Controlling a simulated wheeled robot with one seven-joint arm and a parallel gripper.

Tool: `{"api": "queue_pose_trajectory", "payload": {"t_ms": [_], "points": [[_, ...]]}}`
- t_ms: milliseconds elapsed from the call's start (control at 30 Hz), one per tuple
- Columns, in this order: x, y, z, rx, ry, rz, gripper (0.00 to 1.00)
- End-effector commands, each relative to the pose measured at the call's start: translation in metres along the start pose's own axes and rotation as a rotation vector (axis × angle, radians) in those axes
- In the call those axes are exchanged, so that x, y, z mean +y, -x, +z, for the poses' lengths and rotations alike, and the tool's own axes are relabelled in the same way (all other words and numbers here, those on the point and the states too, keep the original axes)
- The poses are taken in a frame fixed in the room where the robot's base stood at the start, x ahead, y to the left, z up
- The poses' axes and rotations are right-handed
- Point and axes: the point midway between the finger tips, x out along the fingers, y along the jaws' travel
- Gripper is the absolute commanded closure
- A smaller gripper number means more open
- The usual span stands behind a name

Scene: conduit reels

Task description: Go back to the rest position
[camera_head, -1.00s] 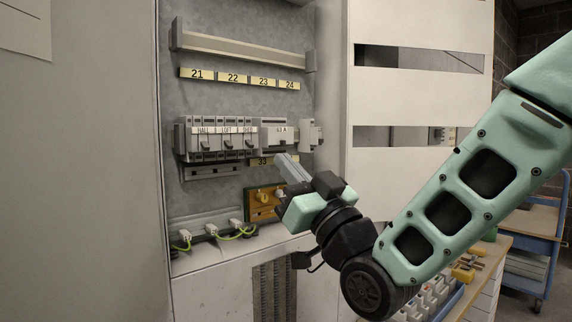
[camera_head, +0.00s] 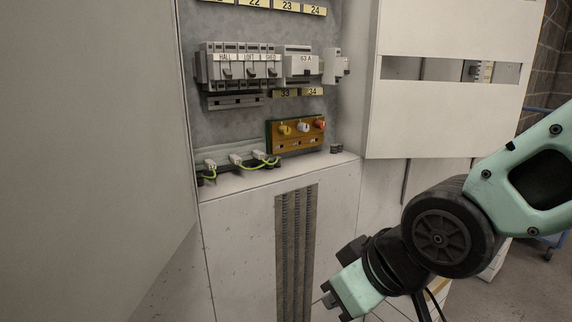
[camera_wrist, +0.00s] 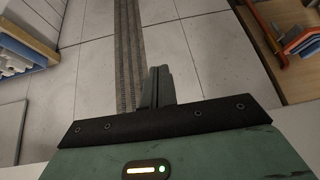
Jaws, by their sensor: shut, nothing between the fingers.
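My gripper (camera_head: 334,297) hangs low in front of the cabinet, below the sill and to the right of the slotted strip. In the wrist view its two fingers (camera_wrist: 157,87) are together with nothing between them. It is clear of the breaker row (camera_head: 240,66) and of the orange fuse board (camera_head: 297,135) with its yellow, white and red knobs. My arm reaches in from the right edge of the head view.
The open cabinet has a side panel (camera_head: 450,115) at right and a sill with green-yellow wires (camera_head: 238,160). A slotted strip (camera_head: 297,250) runs down its front. The wrist view shows blue bins (camera_wrist: 20,50) at left and a wooden surface (camera_wrist: 290,20) at right.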

Motion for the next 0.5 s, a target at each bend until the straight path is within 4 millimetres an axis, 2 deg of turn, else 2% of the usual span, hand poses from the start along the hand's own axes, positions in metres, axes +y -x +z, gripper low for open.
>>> {"api": "queue_pose_trajectory", "payload": {"t_ms": [33, 100, 367, 400, 500], "points": [[-0.003, 0.004, 0.020, -0.084, 0.002, -0.001, 1.00], [-0.006, 0.011, 0.047, -0.195, 0.002, -0.003, 1.00], [-0.013, 0.048, 0.125, -0.542, 0.005, -0.002, 1.00], [-0.014, 0.061, 0.118, -0.549, 0.004, -0.002, 1.00], [-0.015, 0.079, 0.105, -0.544, 0.003, -0.003, 1.00]]}}
